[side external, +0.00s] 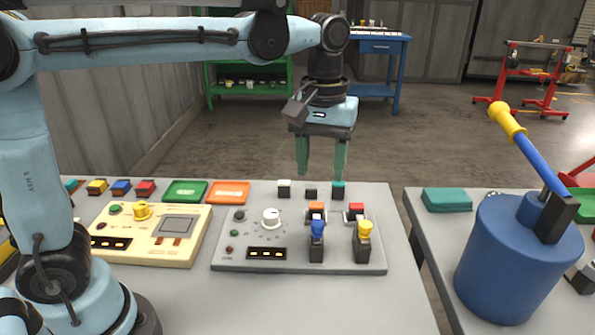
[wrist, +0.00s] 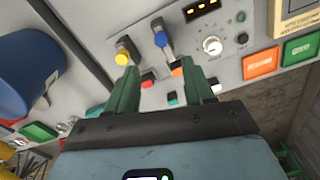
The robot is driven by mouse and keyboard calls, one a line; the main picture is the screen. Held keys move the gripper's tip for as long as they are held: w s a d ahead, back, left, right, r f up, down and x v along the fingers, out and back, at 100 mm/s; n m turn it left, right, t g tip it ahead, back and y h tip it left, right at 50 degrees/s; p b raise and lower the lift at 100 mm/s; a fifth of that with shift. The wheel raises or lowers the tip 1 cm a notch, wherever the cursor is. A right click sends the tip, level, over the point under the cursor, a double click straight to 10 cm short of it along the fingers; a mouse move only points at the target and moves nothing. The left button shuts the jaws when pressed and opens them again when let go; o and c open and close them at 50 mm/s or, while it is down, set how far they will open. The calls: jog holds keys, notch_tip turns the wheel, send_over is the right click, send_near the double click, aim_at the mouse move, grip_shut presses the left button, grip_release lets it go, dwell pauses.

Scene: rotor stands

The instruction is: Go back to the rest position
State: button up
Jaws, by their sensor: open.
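My gripper (side external: 321,160) hangs above the back edge of the grey table, with its two green fingers pointing down, apart and with nothing between them. In the wrist view the fingers (wrist: 165,88) are also apart, seen over the grey panel. The grey control panel (side external: 300,261) stands below and in front of the gripper, with a blue-topped lever (side external: 318,232), a yellow-topped lever (side external: 364,235) and a white knob (side external: 271,218). The gripper touches none of these.
A cream control box (side external: 190,222) stands left of the panel. Green (side external: 185,191) and orange (side external: 229,192) plates and several small coloured blocks line the table's back. On the right table stands a blue cylinder (side external: 505,270) with a yellow-handled lever (side external: 507,121).

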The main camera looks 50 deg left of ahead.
jog(key=shift+a+r, duration=0.1)
dwell(0.3)
jog(key=s+a+f+m+t, duration=0.6)
jog(key=s+a+f+t, duration=0.1)
jog(key=s+a, duration=0.1)
jog(key=shift+s+a, duration=0.4)
